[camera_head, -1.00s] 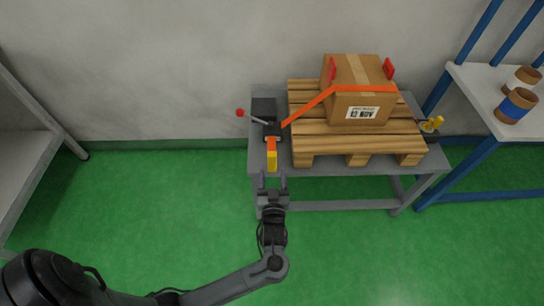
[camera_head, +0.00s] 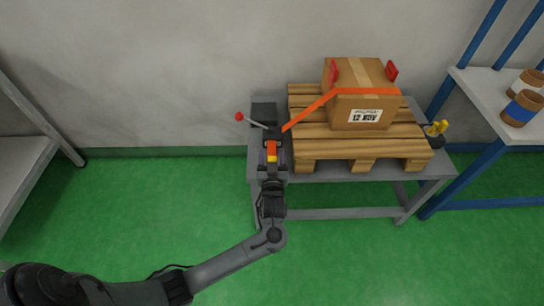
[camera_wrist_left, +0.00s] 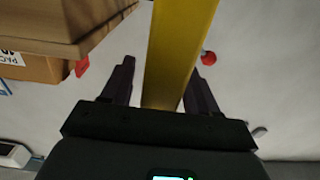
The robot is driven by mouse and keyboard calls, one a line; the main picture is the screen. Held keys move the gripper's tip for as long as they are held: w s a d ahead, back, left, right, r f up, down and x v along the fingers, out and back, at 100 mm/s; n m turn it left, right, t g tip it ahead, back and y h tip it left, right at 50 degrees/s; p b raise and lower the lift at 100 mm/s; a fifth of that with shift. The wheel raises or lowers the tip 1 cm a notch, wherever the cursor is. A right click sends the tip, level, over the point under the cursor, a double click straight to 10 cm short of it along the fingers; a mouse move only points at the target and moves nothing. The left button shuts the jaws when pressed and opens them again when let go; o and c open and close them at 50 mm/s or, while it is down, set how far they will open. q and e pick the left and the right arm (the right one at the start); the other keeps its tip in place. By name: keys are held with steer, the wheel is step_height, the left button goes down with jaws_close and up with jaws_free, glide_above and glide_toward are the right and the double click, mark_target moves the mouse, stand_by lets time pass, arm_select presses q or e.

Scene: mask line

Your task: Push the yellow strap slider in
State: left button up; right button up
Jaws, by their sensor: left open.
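The yellow strap slider (camera_head: 272,158) sticks out toward me from the dark device at the table's left end, with an orange part behind it. In the left wrist view the yellow slider (camera_wrist_left: 180,45) runs as a long bar between the two fingers. My left gripper (camera_head: 271,155) is open, with one finger on each side of the slider. A gap shows beside the fingers in the left wrist view (camera_wrist_left: 160,72); whether the palm touches the slider's end is hidden. My right gripper is not in view.
A strapped cardboard box (camera_head: 361,110) stands on a wooden pallet (camera_head: 340,147) right of the slider. A lever with a red knob (camera_head: 239,117) juts left from the device. The grey table (camera_head: 345,173) stands against the wall. Green floor in front is clear.

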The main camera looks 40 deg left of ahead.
arm_select(q)
jaws_close()
steer(key=b+x, duration=0.1)
steer(key=x, duration=0.8)
steer(key=shift+f+b, duration=0.2)
steer(key=shift+b, duration=0.15)
steer(key=shift+c, duration=1.1)
jaws_free()
steer(key=shift+o, duration=1.1)
steer(key=shift+w+a+r, duration=0.1)
steer(key=shift+a, duration=0.05)
steer(key=shift+w+r, duration=0.1)
steer(key=shift+w, duration=0.05)
